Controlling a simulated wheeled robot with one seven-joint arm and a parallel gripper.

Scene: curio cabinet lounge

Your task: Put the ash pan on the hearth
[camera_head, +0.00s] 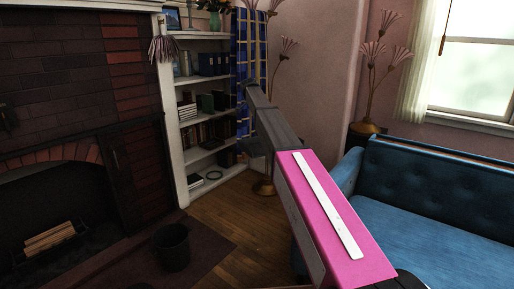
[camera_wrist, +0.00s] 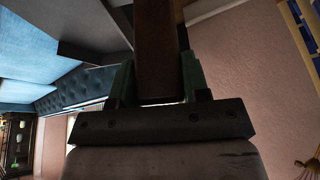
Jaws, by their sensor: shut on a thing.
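In the wrist view my gripper (camera_wrist: 158,78) is shut on a brown, straight handle-like part of what looks like the ash pan (camera_wrist: 158,35), which runs up between the two fingers. A dark flat surface at the upper left of that view may belong to it; I cannot tell. In the head view my arm reaches up and away, and the held thing is not clearly made out at its far end. The hearth (camera_head: 207,250) is a dark slab on the floor before the brick fireplace, at lower left, apart from my gripper.
A black bucket (camera_head: 172,247) stands on the hearth. Logs (camera_head: 50,238) lie in the firebox. A white bookcase (camera_head: 177,150) stands beyond the fireplace. A blue sofa (camera_head: 430,200) fills the right. Bare wood floor (camera_head: 240,215) lies between.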

